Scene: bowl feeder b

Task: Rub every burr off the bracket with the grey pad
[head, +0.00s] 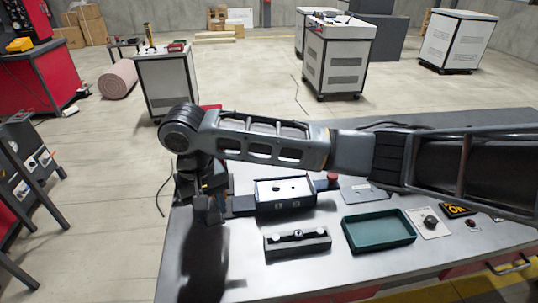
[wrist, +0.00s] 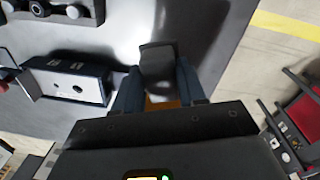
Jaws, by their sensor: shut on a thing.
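My gripper (head: 208,212) is over the left end of the metal table, left of the dark fixture. In the wrist view its two fingers (wrist: 158,88) are shut on a dark grey block, which looks like the grey pad (wrist: 158,60). A pale plate with dark holes, which I take for the bracket (head: 284,187), sits in a dark box-like fixture (head: 287,207). The plate also shows at the left of the wrist view (wrist: 66,86), apart from the pad. Burrs are too small to make out.
A black block with round knobs (head: 297,246) stands in front of the fixture. A green tray (head: 380,231) lies to its right. A red button (head: 333,178) is behind. A pale card with a dark knob (head: 430,222) lies farther right. The table's left end is bare.

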